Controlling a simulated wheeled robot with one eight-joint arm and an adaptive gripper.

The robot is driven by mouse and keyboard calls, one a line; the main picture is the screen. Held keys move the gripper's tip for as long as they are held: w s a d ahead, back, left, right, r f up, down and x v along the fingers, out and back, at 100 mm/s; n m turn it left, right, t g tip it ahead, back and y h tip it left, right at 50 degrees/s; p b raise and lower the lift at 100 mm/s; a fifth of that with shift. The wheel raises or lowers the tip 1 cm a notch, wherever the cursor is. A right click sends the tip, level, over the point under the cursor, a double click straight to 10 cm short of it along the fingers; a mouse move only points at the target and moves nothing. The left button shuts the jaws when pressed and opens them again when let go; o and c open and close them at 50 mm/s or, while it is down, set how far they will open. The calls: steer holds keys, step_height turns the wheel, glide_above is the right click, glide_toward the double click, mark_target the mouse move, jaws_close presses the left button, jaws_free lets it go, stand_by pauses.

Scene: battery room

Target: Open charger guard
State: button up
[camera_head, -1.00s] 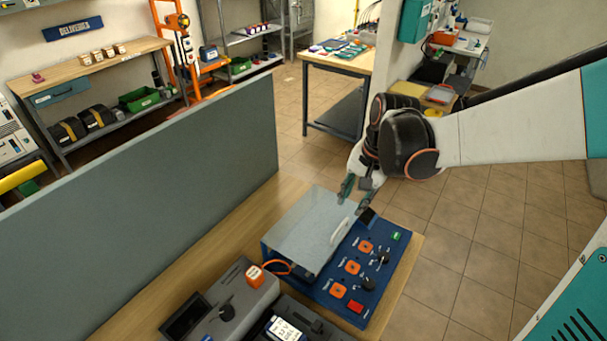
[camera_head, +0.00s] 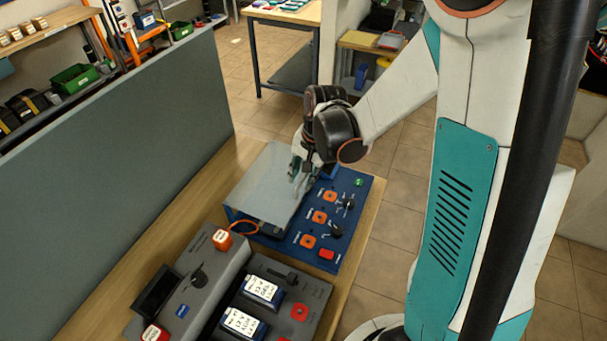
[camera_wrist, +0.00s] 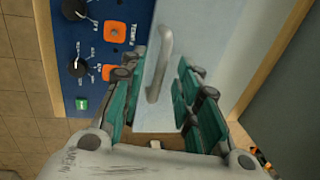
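The charger guard (camera_head: 264,188) is a pale grey flat panel over the left part of the blue charger (camera_head: 322,242). It looks closed. In the wrist view, the guard (camera_wrist: 192,30) carries a light grey bar handle (camera_wrist: 160,65). My gripper (camera_head: 300,178) is at the guard's right side in the head view and covers the handle there. In the wrist view, the green fingers of my gripper (camera_wrist: 161,72) are spread, one on each side of the handle. A gap shows beside the handle; I cannot tell how deep the fingers reach.
The charger has orange sockets (camera_head: 319,216), black knobs and a red button (camera_head: 326,254). An orange plug (camera_head: 222,239) with a cable sits near the guard's front corner. A battery tray (camera_head: 300,290) stands in front. A grey partition (camera_head: 120,160) rises on the left.

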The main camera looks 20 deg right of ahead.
steer(key=shift+c, duration=0.6)
jaws_close()
steer(key=shift+r, duration=0.1)
